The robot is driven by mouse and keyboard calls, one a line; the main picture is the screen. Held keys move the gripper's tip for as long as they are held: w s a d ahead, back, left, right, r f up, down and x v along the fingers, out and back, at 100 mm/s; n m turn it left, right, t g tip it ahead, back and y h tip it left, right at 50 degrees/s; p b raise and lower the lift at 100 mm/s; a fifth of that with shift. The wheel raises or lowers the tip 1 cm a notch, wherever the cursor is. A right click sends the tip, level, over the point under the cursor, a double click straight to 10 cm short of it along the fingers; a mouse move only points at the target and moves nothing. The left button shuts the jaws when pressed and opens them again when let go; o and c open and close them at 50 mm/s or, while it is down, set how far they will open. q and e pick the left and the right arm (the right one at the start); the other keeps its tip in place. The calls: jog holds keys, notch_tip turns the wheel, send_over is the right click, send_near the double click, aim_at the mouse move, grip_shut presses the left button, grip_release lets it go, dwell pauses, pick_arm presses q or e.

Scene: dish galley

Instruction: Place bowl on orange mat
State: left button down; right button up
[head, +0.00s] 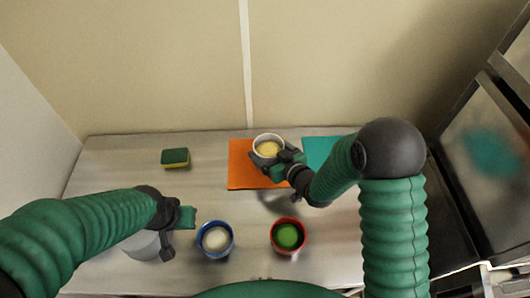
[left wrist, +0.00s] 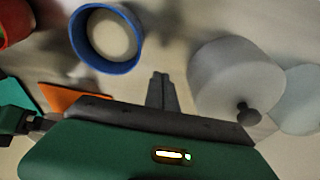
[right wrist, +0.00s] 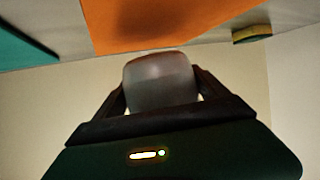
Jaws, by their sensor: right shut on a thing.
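A white bowl (head: 268,149) with a pale yellow inside is held in my right gripper (head: 272,160). In the head view it overlaps the back part of the orange mat (head: 240,177). In the right wrist view the bowl (right wrist: 160,80) sits between the two fingers, with the orange mat (right wrist: 170,25) beyond it. Whether its base touches the mat is hidden. My left gripper (left wrist: 160,80) is shut and empty, beside a grey lidded pot (head: 143,245) at the front left.
A blue bowl (head: 204,248) with a white inside and a red bowl (head: 274,240) with a green inside stand at the front. A teal mat (head: 316,148) lies right of the orange one. A green and yellow sponge (head: 175,158) lies back left, with clear counter around it.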

aim_at(267, 154)
jog(key=shift+w+a, duration=0.15)
jog(key=shift+w, duration=0.3)
jog(key=f, duration=0.3)
jog(key=shift+w+f, duration=0.35)
jog(key=shift+f, duration=0.05)
jog(key=o, duration=1.7)
jog(key=shift+f, duration=0.1)
jog(key=shift+o, duration=0.2)
